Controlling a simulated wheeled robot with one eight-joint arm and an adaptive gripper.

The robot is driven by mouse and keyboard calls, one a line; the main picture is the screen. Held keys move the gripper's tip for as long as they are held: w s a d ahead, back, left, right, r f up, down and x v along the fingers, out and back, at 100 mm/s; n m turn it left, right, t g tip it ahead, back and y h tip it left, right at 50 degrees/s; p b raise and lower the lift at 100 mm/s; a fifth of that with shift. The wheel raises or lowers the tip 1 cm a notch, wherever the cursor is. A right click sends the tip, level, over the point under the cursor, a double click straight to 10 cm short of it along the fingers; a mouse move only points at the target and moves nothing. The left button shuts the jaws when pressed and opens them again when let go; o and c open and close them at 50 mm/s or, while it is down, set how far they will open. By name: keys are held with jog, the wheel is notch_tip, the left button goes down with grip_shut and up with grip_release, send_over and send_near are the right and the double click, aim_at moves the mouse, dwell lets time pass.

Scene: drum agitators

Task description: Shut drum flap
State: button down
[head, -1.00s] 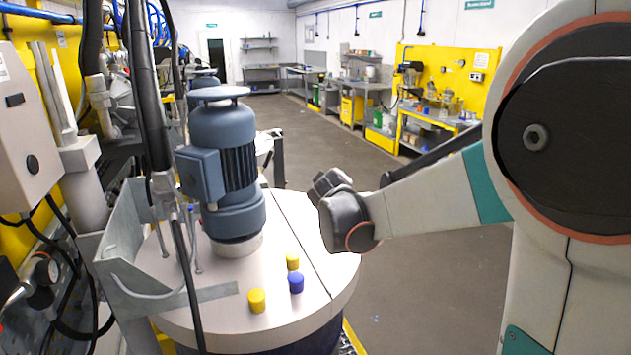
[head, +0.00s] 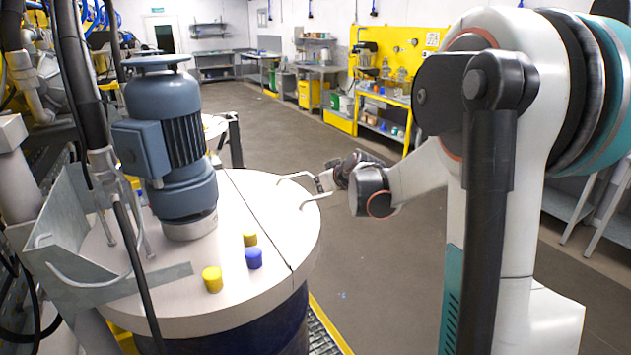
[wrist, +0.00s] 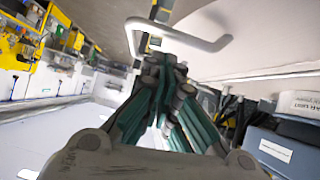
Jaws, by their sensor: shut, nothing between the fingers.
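The drum (head: 255,322) is dark blue with a round off-white lid. The lid's flap (head: 270,212) is the part right of a dark seam; it looks about level with the rest, though I cannot tell whether it is fully down. A pale bent bar handle (head: 293,176) shows at the flap's right edge; it also shows in the wrist view (wrist: 185,37). My gripper (head: 322,181) is at this handle, beside the lid's rim. In the wrist view its teal fingers (wrist: 163,68) are together and empty, close to the bar; contact is unclear.
A blue-grey motor (head: 170,140) stands on the lid's left part. Two yellow caps (head: 212,279) and a blue cap (head: 254,258) sit near the seam. A grey bracket (head: 75,240) and hanging cables are at left. The floor right of the drum is clear.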

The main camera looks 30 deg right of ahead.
jog(key=shift+d+f+b, duration=0.15)
jog(key=shift+f+b, duration=0.05)
jog(key=shift+f, duration=0.3)
jog(key=shift+d+f+b, duration=0.15)
jog(key=shift+f, duration=0.35)
